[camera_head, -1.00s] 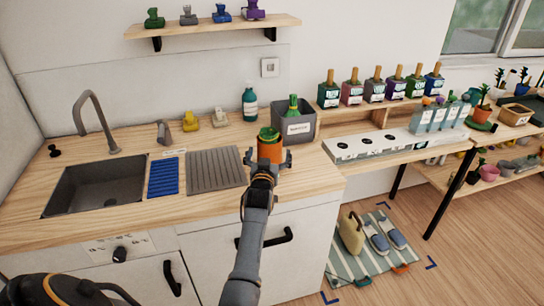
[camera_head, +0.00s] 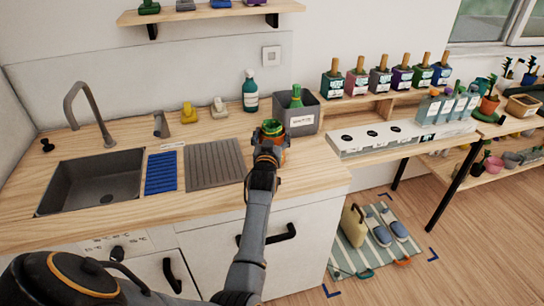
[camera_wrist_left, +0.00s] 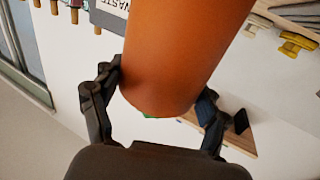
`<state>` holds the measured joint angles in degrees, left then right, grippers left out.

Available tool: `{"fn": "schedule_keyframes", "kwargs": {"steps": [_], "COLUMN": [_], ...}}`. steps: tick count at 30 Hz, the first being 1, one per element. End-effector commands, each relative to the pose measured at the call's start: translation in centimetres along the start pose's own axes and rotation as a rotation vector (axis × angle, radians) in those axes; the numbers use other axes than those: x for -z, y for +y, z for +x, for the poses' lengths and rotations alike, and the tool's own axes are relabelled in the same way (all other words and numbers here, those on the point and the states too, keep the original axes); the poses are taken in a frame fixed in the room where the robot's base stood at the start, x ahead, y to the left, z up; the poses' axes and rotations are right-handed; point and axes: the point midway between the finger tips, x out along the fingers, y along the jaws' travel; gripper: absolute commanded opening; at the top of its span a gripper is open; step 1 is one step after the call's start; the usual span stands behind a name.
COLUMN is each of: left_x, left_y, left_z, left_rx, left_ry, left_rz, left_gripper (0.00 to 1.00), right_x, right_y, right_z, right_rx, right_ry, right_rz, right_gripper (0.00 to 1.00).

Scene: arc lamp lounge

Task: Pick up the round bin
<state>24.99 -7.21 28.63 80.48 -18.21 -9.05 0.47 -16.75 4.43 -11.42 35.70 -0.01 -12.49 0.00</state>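The round bin (camera_head: 283,156) is a small orange cylinder with something green in its top. It stands near the front of the wooden counter, in front of the grey square bin. My left gripper (camera_head: 268,152) reaches it from the front, and its fingers hide much of it. In the left wrist view the orange wall of the round bin (camera_wrist_left: 175,55) fills the space between the two fingers of my left gripper (camera_wrist_left: 160,100), which appear closed against its sides. I cannot see a clear gap under the bin. My right gripper is not in view.
The grey square bin (camera_head: 308,116) with a green bottle inside stands close behind. A teal bottle (camera_head: 250,92) is left of it. A ribbed drainboard (camera_head: 213,166) and the sink (camera_head: 90,183) lie to the left. A white strip with holes (camera_head: 375,136) is to the right.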

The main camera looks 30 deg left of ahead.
Motion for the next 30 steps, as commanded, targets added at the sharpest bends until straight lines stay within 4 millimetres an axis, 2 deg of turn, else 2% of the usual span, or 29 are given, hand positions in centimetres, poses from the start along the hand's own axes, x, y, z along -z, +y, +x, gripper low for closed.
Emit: {"fn": "schedule_keyframes", "kwargs": {"steps": [1, 6, 17, 25, 30], "left_x": [-0.3, -0.3, -0.3, 2.6, 4.5], "left_y": [0.0, -0.1, 0.0, -0.1, -0.3], "left_z": [0.0, 0.0, -0.1, 0.0, -1.4], "left_rx": [0.000, 0.000, 0.000, 0.001, 0.000], "left_ry": [-0.007, -0.008, -0.014, -0.004, -0.003], "left_rz": [0.002, 0.003, 0.004, 0.003, 0.003], "left_gripper": [0.43, 0.11, 0.11, 0.11, 0.11], "right_x": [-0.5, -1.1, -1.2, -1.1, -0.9], "right_y": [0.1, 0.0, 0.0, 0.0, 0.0], "right_z": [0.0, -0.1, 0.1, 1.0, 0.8], "right_rx": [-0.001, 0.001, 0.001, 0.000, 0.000], "right_ry": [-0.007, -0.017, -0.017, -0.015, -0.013], "right_rz": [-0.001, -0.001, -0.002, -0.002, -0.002], "right_gripper": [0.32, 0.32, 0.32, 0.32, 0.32]}}
